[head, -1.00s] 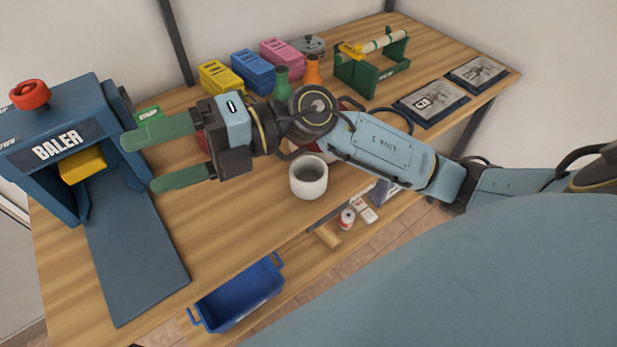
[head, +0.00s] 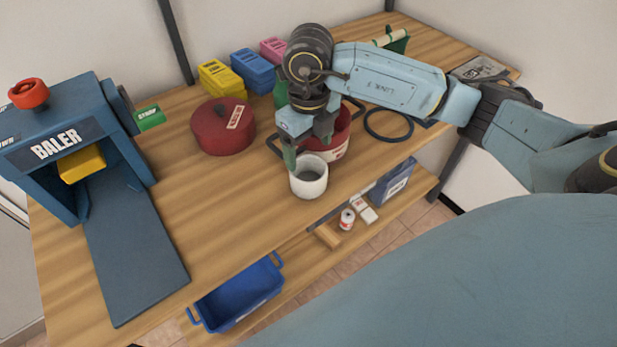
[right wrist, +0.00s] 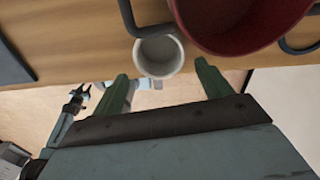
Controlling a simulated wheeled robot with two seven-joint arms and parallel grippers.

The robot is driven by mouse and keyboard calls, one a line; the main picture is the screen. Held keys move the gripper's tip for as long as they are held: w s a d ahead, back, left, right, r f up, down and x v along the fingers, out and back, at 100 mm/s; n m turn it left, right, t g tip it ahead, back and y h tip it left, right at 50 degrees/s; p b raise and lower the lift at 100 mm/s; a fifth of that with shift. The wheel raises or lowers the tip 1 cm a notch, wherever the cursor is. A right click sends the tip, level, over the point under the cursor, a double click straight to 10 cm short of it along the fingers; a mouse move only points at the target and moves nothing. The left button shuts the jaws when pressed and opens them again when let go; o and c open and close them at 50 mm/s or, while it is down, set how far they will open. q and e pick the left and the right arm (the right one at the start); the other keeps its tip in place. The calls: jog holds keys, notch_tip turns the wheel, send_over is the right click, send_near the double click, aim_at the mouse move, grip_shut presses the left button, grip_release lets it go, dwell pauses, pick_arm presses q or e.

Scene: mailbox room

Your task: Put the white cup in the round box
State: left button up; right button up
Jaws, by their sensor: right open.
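The white cup (head: 309,181) stands upright and empty near the front edge of the wooden table. The red round box (head: 341,147) stands open just behind it, partly hidden by my right gripper. Its red round lid (head: 223,128) lies apart to the left. My right gripper (head: 307,150) points down at the cup's far side, open and empty. In the right wrist view the cup (right wrist: 159,56) lies ahead between the spread green fingers (right wrist: 166,80), and the box (right wrist: 240,22) is beside it. A small dark claw, apparently my left gripper (right wrist: 78,96), shows at the lower left, its jaws unclear.
The blue baler (head: 60,145) with its ramp fills the left. Yellow and blue blocks (head: 252,71) stand at the back. A black ring (head: 388,125) lies right of the box. A blue bin (head: 240,295) sits below. The table's middle left is clear.

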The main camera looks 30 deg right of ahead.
aim_at(309, 172)
notch_tip(309, 172, down, 8)
jog(key=shift+f, duration=0.15)
jog(key=c, duration=0.7)
